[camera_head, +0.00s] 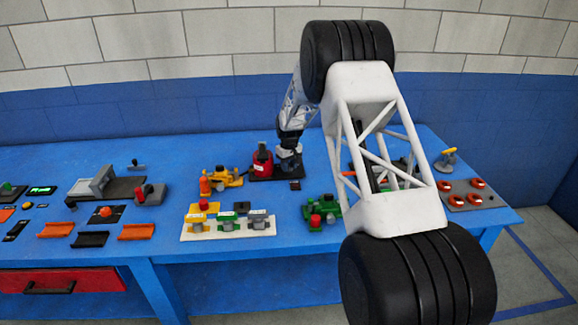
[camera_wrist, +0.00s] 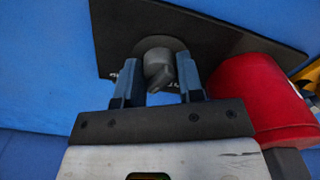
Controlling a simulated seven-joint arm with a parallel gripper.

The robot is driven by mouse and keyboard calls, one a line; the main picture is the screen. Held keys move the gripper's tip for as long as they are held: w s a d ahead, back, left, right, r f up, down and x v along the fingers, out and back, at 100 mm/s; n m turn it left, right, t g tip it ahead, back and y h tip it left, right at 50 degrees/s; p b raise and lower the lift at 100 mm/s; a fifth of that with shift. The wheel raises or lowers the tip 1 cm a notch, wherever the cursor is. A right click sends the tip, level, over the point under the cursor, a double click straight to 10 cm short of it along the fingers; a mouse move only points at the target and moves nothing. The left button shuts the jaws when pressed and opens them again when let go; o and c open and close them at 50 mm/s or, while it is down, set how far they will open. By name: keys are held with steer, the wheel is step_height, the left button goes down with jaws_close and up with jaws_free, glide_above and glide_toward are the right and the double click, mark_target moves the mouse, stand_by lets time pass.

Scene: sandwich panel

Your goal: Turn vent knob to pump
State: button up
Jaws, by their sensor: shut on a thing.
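The vent knob (camera_wrist: 158,68) is a dark grey round knob with a raised grip bar. It stands on a black plate (camera_wrist: 211,38) in the wrist view, and the bar looks tilted. My gripper (camera_wrist: 160,86) has its two blue-grey fingers either side of the knob and is shut on it. White lettering on the plate is mostly hidden by the fingers, so I cannot read the pump mark. In the head view my gripper (camera_head: 289,164) is down at the black plate (camera_head: 262,179), and the knob itself is hidden there.
A red rounded part (camera_wrist: 262,98) stands close to the right of my gripper; it also shows in the head view (camera_head: 262,161). A yellow fixture (camera_head: 222,179) is to the left, a green one (camera_head: 322,212) in front. Bare blue table (camera_wrist: 45,60) lies left of the plate.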

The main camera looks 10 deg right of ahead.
steer(key=m, duration=0.5)
stand_by(0.4)
steer(key=o, duration=0.9)
steer(key=shift+r, duration=3.9)
